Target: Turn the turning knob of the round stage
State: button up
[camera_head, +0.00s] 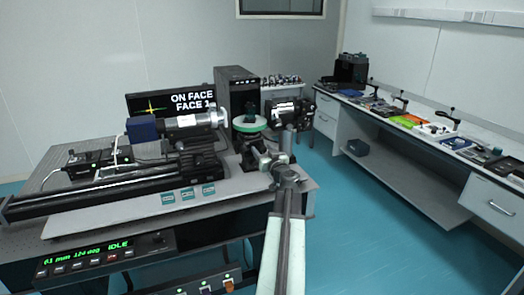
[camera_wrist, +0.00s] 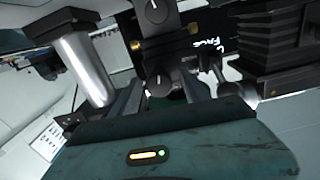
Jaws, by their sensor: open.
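The round stage (camera_head: 249,123) shows in the head view as a pale disc with a green rim on a dark mount, at the right end of the optical table. My gripper (camera_head: 273,157) is just right of and below it in the picture. In the wrist view my gripper (camera_wrist: 165,92) is open, its two grey fingers apart. A black knob with a white mark (camera_wrist: 160,84) lies between the fingers in the picture. A second, similar knob (camera_wrist: 154,11) is at the top. I cannot tell which is the turning knob, or whether a finger touches either.
A motor-like cylinder (camera_head: 187,122) on a dark rail unit stands left of the stage. A display (camera_head: 170,103) reads "ON FACE FACE 1". A long side bench (camera_head: 405,133) is at right, with clear floor between.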

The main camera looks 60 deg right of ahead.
jog(key=v, duration=0.7)
